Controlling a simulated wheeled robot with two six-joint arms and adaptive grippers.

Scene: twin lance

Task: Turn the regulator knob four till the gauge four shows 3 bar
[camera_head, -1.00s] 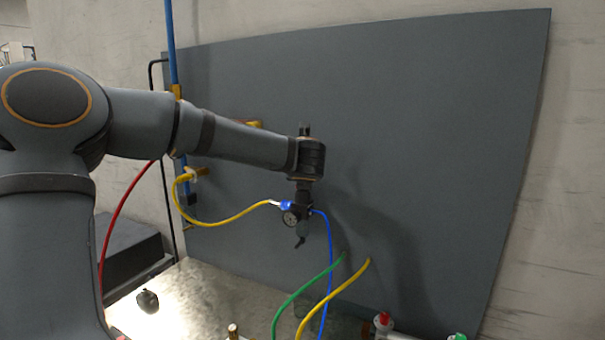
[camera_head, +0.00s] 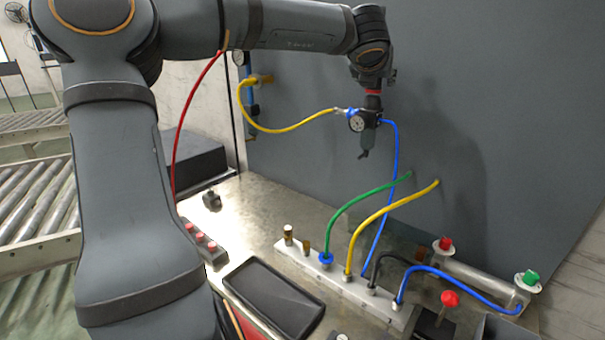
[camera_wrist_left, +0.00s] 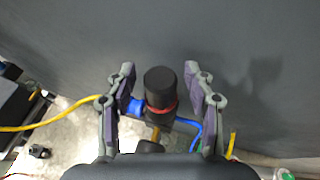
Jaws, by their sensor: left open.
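The regulator has a black knob (camera_wrist_left: 160,85) with a red ring below it, seen from above in the left wrist view. My left gripper (camera_wrist_left: 160,73) is open, with one finger on each side of the knob and visible gaps between. In the head view the regulator (camera_head: 369,120) hangs before the grey panel, directly under my left wrist. Its round white gauge (camera_head: 357,123) faces the camera, but its needle is too small to read. A yellow hose (camera_head: 290,128) and a blue hose (camera_head: 397,155) join the regulator. My right gripper is out of view.
A metal bench carries a pale manifold (camera_head: 345,285) with several hoses, a black tray (camera_head: 273,298) and a red-button box (camera_head: 203,243). A red knob (camera_head: 450,298) and a green knob (camera_head: 527,278) stand at right. The grey panel (camera_head: 470,70) is close behind the regulator.

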